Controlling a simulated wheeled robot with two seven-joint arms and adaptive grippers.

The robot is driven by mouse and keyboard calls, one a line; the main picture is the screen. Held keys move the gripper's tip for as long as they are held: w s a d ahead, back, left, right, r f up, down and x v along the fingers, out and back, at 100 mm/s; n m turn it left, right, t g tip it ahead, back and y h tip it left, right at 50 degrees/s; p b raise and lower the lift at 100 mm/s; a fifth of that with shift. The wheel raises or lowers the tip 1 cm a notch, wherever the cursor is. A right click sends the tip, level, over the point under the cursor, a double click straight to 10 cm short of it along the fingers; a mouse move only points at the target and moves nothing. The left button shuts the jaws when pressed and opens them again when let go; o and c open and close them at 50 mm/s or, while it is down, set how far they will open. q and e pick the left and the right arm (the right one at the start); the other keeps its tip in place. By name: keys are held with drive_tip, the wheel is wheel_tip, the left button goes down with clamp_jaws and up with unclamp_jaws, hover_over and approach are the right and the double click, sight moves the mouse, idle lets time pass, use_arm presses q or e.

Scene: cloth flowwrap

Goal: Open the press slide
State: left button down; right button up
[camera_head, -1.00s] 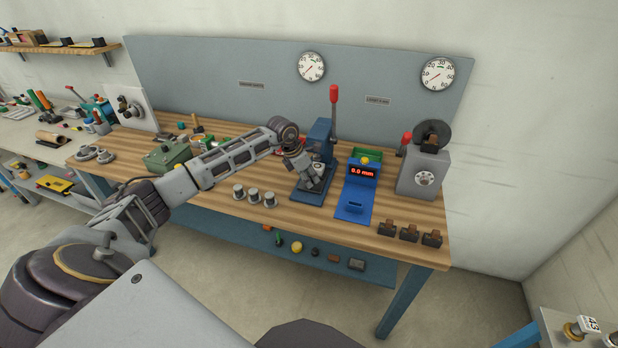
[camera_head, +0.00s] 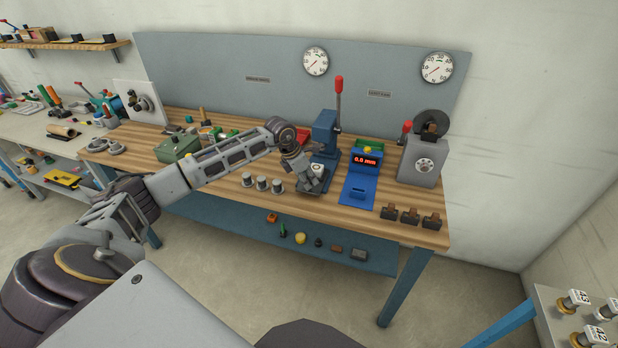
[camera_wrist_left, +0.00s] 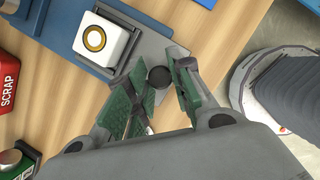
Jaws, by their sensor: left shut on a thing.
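The blue press (camera_head: 325,128) with a red-tipped lever stands on the wooden bench. Its grey slide plate (camera_wrist_left: 150,47) sticks out from the blue base in the left wrist view. A white block with a gold ring (camera_wrist_left: 101,38) sits on the slide, and a black round knob (camera_wrist_left: 159,77) is at its outer end. My left gripper (camera_head: 313,186) is at the front of the press. Its green-padded fingers (camera_wrist_left: 165,85) are shut on the knob. The gripper hides part of the press base in the head view. My right gripper is not in view.
A blue gauge with a red display (camera_head: 363,175) stands right of the press. Several grey cylinders (camera_head: 262,183) stand to its left. A red SCRAP bin (camera_wrist_left: 8,85) shows in the wrist view. Dark blocks (camera_head: 410,216) stand near the bench's front right.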

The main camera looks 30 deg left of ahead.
use_arm(q)
drive_tip(key=shift+s+d+r, duration=0.1)
drive_tip(key=shift+s+d, duration=0.05)
drive_tip(key=shift+s, duration=0.7)
drive_tip(key=shift+w, duration=0.2)
drive_tip(key=c, duration=1.4)
unclamp_jaws()
drive_tip(key=shift+o, duration=0.6)
drive_tip(key=shift+s, duration=0.1)
drive_tip(key=shift+s+a+r, duration=0.2)
drive_tip(key=shift+r, duration=0.45)
drive_tip(key=v, duration=1)
drive_tip(key=shift+r, duration=0.15)
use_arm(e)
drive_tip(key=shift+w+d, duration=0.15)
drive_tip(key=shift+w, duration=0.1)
use_arm(q)
drive_tip(key=shift+s, duration=0.1)
